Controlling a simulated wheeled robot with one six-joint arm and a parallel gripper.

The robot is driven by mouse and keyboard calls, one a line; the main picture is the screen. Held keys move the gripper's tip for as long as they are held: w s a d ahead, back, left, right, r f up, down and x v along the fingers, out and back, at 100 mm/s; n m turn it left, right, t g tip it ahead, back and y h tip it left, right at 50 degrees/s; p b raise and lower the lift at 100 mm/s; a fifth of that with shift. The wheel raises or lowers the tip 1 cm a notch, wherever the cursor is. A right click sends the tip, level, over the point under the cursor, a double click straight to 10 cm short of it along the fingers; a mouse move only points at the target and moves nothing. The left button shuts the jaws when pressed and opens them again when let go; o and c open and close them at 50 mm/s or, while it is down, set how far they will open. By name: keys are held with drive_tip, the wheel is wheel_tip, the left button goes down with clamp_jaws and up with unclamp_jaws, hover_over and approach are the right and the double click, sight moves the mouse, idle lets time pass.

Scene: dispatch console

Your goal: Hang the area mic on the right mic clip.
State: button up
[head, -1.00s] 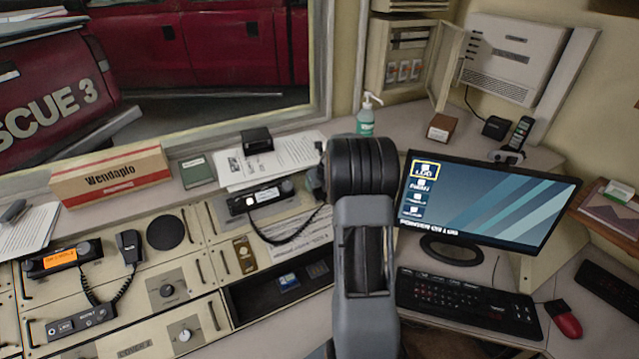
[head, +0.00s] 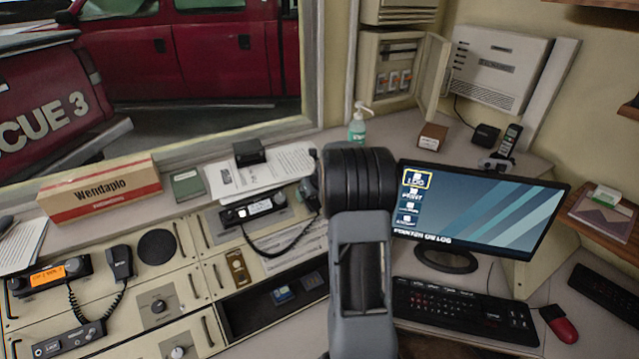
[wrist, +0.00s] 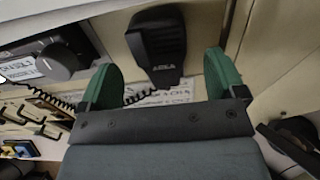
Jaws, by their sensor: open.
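In the wrist view the area mic (wrist: 157,38), black with a ribbed face and a pale label, is upright against a cream panel. My gripper (wrist: 160,64) is open, with one green finger on each side of the mic's lower part. Gaps show between the mic and both fingers. In the head view a dark mic (head: 308,191) shows partly beside my arm, its coiled cord running to a radio (head: 252,210). My arm hides my gripper there. I cannot make out the right mic clip or what supports the mic.
Another mic (head: 120,262) is at the left, beside an orange-lit radio (head: 48,276). A monitor (head: 478,220) and keyboard (head: 465,310) lie right of my arm. In the wrist view a dark knob (wrist: 65,59) is left of the mic and a cream panel edge is right.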

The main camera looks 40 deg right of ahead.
drive_tip(key=d+v, duration=0.1)
drive_tip(key=v, duration=1)
drive_tip(key=shift+a+r, duration=0.15)
drive_tip(key=shift+a, duration=0.3)
drive_tip(key=s+a+m, duration=0.6)
drive_tip(key=a+m, duration=0.2)
drive_tip(key=m, duration=0.3)
drive_tip(key=s+a+m+g, duration=0.1)
drive_tip(key=s+a+m, duration=0.5)
drive_tip(key=a+m, duration=0.3)
drive_tip(key=s+a+m+g+y, duration=0.1)
drive_tip(key=s+a+m, duration=0.5)
drive_tip(key=m, duration=0.8)
drive_tip(key=a, duration=0.2)
drive_tip(key=shift+a+r, duration=0.3)
drive_tip(key=shift+a, duration=0.1)
